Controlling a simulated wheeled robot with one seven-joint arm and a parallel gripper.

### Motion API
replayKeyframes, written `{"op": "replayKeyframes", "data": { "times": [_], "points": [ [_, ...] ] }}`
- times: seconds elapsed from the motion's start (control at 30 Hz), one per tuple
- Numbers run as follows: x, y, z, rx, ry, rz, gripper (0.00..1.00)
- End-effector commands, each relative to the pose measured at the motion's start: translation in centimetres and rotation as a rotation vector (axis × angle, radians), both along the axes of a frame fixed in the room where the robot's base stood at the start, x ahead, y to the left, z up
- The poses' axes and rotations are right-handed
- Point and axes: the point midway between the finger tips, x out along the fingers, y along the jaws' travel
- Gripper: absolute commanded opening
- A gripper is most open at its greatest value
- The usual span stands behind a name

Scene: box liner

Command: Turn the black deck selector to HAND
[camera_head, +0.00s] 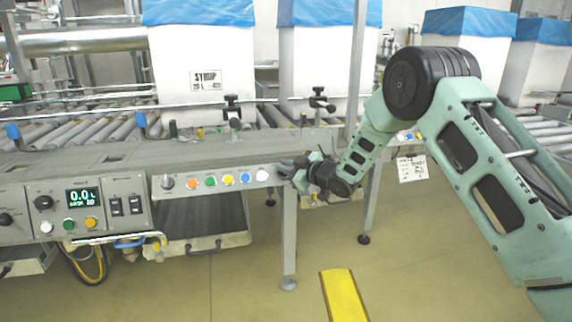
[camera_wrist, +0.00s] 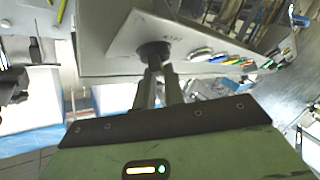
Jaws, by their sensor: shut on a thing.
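The black deck selector (camera_wrist: 153,48) is a round dark knob on a pale plate, seen in the wrist view. My gripper (camera_wrist: 157,70) is shut on it, one finger at each side. The plate's small lettering is too blurred to read, and I cannot tell which position the selector points to. In the head view my gripper (camera_head: 287,168) is at the right end of the front control panel, just right of the white button, and hides the selector there.
Orange, green, yellow, blue and white buttons (camera_head: 228,179) line the panel left of my gripper, with another black knob (camera_head: 167,183) at its far left. A grey post (camera_head: 289,235) stands below. White boxes with blue liners (camera_head: 203,70) stand behind on the rollers.

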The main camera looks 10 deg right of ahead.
Motion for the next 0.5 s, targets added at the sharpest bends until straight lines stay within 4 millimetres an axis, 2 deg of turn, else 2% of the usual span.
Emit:
{"op": "replayKeyframes", "data": {
  "times": [0.03, 0.37, 0.4, 0.43, 0.47, 0.5],
  "points": [
    [-0.19, -0.52, -1.06, -0.012, 0.021, -0.006, 0.0],
    [-0.17, -0.62, -1.11, -0.015, 0.02, -0.006, 0.0],
    [-0.17, -0.62, -1.11, -0.014, 0.021, -0.006, 0.16],
    [-0.16, -0.64, -1.11, -0.015, 0.021, -0.006, 0.25],
    [-0.16, -0.64, -1.11, -0.015, 0.021, -0.006, 0.33],
    [-0.16, -0.63, -1.09, -0.014, 0.02, -0.007, 0.33]
  ]
}}
